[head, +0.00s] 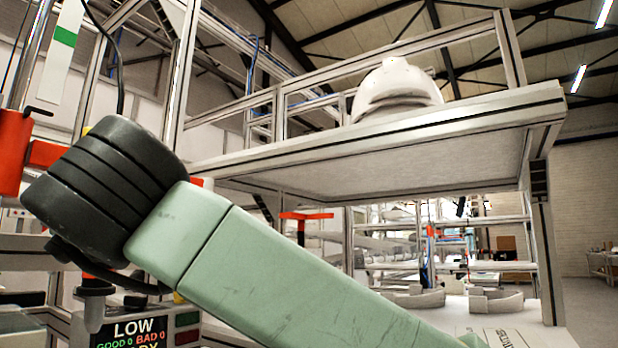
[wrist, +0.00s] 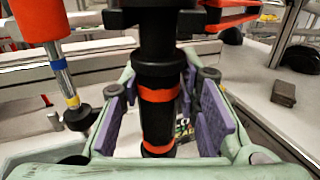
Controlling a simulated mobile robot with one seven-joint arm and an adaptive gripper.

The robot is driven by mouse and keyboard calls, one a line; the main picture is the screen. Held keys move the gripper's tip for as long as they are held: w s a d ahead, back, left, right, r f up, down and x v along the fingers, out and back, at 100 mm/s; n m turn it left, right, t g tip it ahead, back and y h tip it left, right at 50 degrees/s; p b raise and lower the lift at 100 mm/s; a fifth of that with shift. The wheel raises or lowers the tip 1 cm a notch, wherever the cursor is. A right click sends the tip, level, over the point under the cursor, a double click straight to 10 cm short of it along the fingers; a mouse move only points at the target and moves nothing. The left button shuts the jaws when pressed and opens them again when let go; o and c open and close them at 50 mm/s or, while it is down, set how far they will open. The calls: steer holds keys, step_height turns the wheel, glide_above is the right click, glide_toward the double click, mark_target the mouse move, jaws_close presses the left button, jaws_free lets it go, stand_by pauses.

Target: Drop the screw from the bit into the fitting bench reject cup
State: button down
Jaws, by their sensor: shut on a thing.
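In the wrist view my gripper (wrist: 161,113) has its purple pads on either side of a dark upright driver (wrist: 157,115) with two orange bands. It is shut on this driver. The driver's lower end, the bit and any screw on it are hidden. I cannot pick out the reject cup in either view. The gripper does not show in the head view, where my own arm crosses the foreground.
A white helmet shell (head: 397,88) sits on a high shelf (head: 400,128). A display (head: 133,333) reads LOW, GOOD 0, BAD 0. In the wrist view a red-and-silver post (wrist: 62,75) stands close on the left. A small dark block (wrist: 284,93) lies on the right surface.

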steer(key=shift+f+b, duration=0.4)
steer(key=shift+f, duration=0.2)
steer(key=shift+f+b, duration=1.4)
steer(key=shift+b, duration=0.15)
stand_by(1.6)
steer(key=shift+r, duration=0.1)
steer(key=shift+r+p, duration=2.6)
steer(key=shift+r, duration=0.45)
